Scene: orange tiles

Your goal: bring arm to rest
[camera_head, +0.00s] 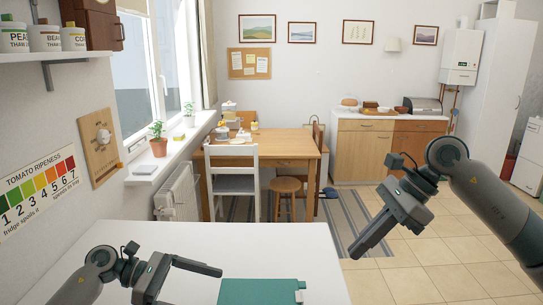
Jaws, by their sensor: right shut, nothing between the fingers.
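My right gripper (354,252) hangs in the air at the right, over the tiled floor. Its fingers are together, pointing down and to the left, with nothing between them. My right arm (500,205) comes in from the right edge. My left gripper (195,284) is low at the left, above the white table. One finger stands at the far end of its palm and points right, so it looks open; the other finger is mostly cut off by the bottom edge. I see nothing held in it.
The white table (250,242) fills the lower left; a teal flat object (258,291) lies at its front. A wooden table (285,150), a white chair (233,185) and a stool (286,185) stand farther back. Floor tiles (420,280) at the right are clear.

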